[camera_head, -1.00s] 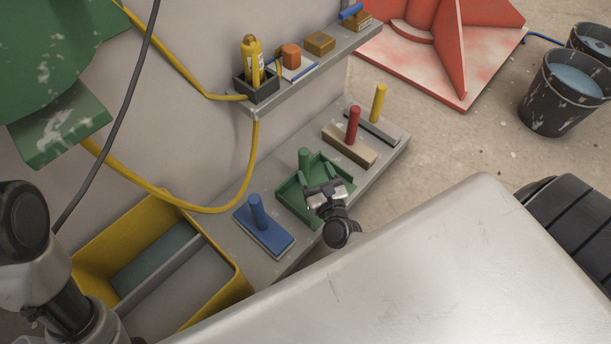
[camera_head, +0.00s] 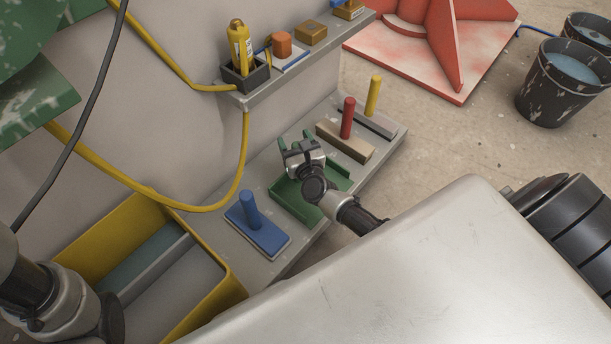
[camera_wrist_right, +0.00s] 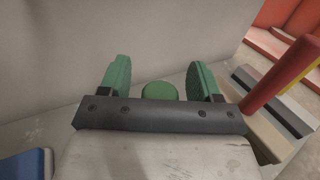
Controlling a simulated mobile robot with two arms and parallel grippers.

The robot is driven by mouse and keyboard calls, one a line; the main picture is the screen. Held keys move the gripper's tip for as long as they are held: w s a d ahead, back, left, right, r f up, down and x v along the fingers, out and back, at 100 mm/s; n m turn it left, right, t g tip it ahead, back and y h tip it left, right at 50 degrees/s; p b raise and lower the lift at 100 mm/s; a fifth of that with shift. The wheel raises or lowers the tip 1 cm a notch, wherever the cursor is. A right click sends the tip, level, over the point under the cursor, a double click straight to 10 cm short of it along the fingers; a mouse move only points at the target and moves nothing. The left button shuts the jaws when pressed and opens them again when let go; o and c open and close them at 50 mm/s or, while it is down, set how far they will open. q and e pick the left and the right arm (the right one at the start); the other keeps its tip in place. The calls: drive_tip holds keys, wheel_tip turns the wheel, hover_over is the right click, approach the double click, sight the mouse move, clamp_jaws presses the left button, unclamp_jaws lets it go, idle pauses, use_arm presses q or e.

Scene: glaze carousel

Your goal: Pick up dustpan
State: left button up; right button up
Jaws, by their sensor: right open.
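The green dustpan (camera_head: 290,203) lies on the low grey ledge, between the blue-handled tool and the red-handled brush. My right gripper (camera_head: 295,140) is over the dustpan and hides most of its handle in the head view. In the right wrist view, the right gripper (camera_wrist_right: 160,78) is open, with its two green fingers apart. The round green top of the dustpan handle (camera_wrist_right: 159,91) shows between the fingers, with a gap on each side. My left arm shows at the lower left of the head view, but its gripper is out of view.
A blue-handled tool (camera_head: 257,238) lies left of the dustpan. A red-handled brush (camera_head: 345,143) and a yellow-handled tool (camera_head: 373,97) stand to the right. An upper shelf (camera_head: 300,63) holds several small items. A yellow bin (camera_head: 217,262) is at lower left, and a yellow hose (camera_head: 140,195) hangs nearby.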

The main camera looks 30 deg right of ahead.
clamp_jaws()
idle(0.3)
drive_tip(key=shift+r, duration=0.2)
